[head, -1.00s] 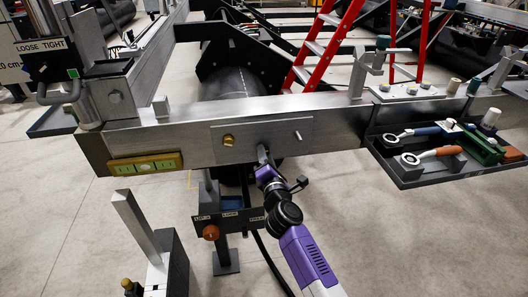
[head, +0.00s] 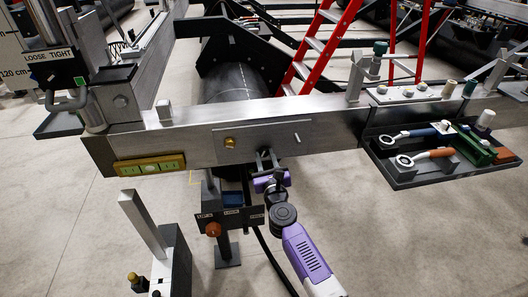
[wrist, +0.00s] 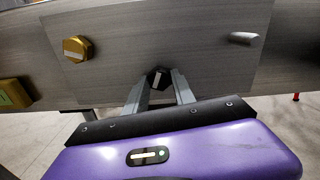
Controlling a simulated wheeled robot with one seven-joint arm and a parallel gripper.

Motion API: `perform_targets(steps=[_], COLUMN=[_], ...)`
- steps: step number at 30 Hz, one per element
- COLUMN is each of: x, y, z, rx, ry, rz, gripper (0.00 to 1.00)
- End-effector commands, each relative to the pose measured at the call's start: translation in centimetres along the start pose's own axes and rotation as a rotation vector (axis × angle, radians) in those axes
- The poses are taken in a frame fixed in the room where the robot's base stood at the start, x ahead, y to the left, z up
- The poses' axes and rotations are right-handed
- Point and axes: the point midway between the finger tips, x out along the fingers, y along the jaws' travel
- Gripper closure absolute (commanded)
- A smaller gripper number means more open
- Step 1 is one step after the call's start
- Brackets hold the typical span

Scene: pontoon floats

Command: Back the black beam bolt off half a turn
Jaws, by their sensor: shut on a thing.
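The black beam bolt (wrist: 158,79) sits in the plate (wrist: 110,75) on the steel beam's face, with a pale mark on its head. My gripper (wrist: 159,85) has one finger on each side of the bolt head and is shut on it. In the head view my gripper (head: 267,158) meets the lower right part of the plate (head: 257,132), and its fingers mostly hide the bolt. A brass bolt (wrist: 77,48) with a pale stripe is up and left of the black one; it also shows in the head view (head: 229,142).
A pin (wrist: 243,38) juts from the plate's right side. A green-and-yellow level (head: 150,166) is on the beam at left. A tray (head: 405,180) with ring-ended tools hangs at right. A labelled panel (head: 230,217) stands below the beam, left of my arm.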

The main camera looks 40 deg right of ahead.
Motion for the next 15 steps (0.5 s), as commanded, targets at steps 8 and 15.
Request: perform_targets(steps=[8, 15], x=[-0.10, -0.12], y=[-0.02, 0.01], z=[0.36, 0.02], rx=[-0.634, -0.974], ry=[0.004, 0.002], rz=[0.003, 0.002], gripper=[1.00, 1.00])
